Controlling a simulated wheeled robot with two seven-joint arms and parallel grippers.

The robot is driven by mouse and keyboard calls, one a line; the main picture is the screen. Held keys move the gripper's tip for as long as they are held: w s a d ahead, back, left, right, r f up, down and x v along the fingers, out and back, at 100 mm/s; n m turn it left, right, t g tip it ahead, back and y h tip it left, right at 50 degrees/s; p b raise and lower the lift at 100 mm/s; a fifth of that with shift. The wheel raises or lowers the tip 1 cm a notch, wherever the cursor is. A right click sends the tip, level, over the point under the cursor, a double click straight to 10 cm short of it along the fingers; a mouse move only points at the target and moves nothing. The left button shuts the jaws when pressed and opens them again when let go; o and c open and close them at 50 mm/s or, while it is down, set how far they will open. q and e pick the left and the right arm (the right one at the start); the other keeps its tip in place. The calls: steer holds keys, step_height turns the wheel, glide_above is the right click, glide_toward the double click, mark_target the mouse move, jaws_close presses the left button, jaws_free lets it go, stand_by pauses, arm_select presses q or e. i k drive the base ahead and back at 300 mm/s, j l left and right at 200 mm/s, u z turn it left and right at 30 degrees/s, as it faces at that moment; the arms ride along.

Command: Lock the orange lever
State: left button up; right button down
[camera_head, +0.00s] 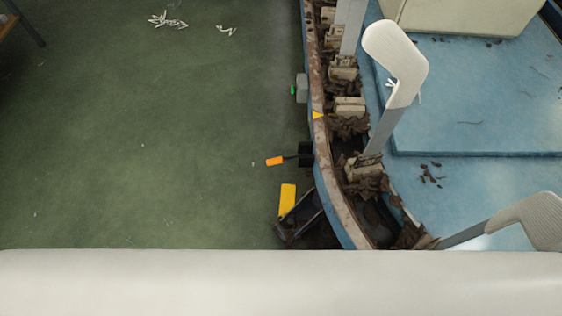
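The orange lever (275,161) sticks out to the left from a black mount (305,154) on the outer side of the machine's curved rim. A thin dark rod joins its orange handle to the mount. Neither of my grippers is in view, and nothing touches the lever.
A yellow pedal-like part (287,200) is below the lever. Green floor (150,140) at left is mostly clear.

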mark_target(276, 160)
steer(key=k+l+z, duration=0.65)
steer(key=l, duration=0.15)
steer(key=k+l+z, duration=0.2)
steer(key=l+z, duration=0.15)
steer(key=l, duration=0.1)
